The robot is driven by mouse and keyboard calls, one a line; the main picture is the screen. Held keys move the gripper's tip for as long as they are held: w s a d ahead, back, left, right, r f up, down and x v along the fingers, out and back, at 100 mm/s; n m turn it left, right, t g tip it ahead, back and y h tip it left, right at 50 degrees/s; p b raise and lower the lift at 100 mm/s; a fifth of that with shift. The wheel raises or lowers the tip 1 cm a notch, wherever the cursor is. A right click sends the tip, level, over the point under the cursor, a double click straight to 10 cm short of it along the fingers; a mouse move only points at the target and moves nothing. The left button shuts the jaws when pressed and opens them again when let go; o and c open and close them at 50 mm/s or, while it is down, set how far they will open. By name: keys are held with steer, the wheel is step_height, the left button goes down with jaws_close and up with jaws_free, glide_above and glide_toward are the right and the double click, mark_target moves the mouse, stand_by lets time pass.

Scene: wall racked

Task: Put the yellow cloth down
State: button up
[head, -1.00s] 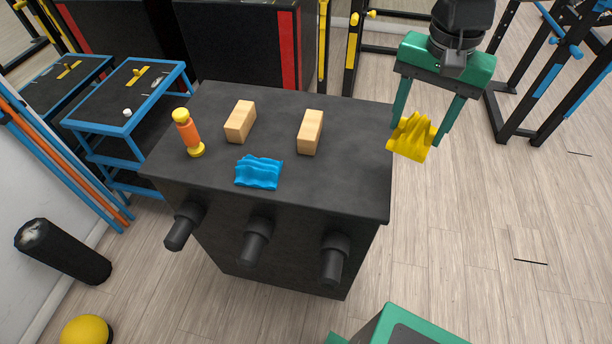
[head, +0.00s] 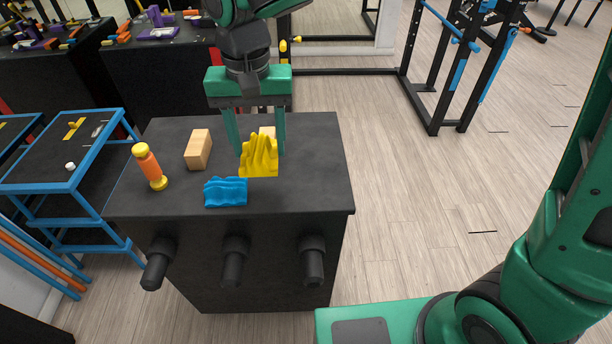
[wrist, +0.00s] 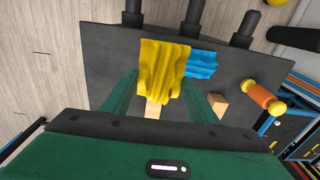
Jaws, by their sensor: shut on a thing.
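The yellow cloth (head: 259,157) hangs in folds between the two fingers of my gripper (head: 256,152), which is shut on it. In the head view the cloth is over the black box top (head: 310,180), to the right of the blue cloth (head: 226,191), and hides most of one wooden block (head: 267,132). In the wrist view the yellow cloth (wrist: 162,68) is between my fingers and overlaps the edge of the blue cloth (wrist: 203,64). I cannot tell whether its lower edge touches the top.
A second wooden block (head: 198,149) and an orange and yellow dumbbell-shaped thing (head: 150,166) stand on the left of the top. The right part of the top is clear. A blue-framed table (head: 75,150) stands at the left. Black pegs (head: 234,262) stick out in front.

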glide_above(311, 172)
step_height(311, 172, down, 7)
steer(key=shift+f, duration=2)
steer(key=shift+f, duration=0.2)
